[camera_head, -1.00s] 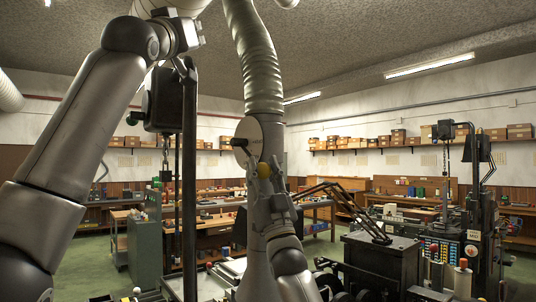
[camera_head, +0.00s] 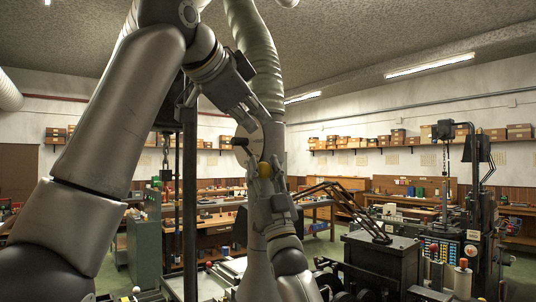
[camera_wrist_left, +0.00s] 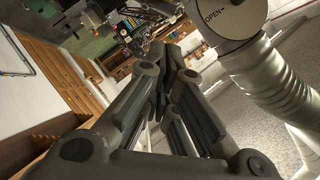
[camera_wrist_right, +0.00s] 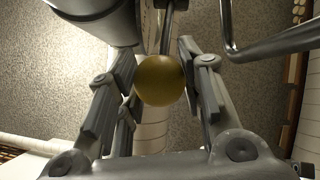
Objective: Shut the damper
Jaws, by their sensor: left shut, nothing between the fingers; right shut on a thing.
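The damper's pale round disc (camera_head: 244,143) sits on the silver flexible duct (camera_head: 262,60). In the left wrist view the disc (camera_wrist_left: 232,22) carries the word OPEN with a mark. The yellow ball knob (camera_head: 265,170) hangs just below the disc; in the right wrist view the knob (camera_wrist_right: 160,82) is on a metal rod, between the fingers. My right gripper (camera_wrist_right: 158,68) is shut on this knob. My left gripper (camera_wrist_left: 166,62) is shut and empty; in the head view it reaches in front of the disc and hides part of it. Contact with the disc cannot be told.
A bent metal pipe (camera_wrist_right: 275,42) runs close to the right gripper. A dark upright post (camera_head: 190,200) stands left of the duct. A dark machine (camera_head: 380,262) and a control panel (camera_head: 445,250) stand at the right. Workbenches line the walls.

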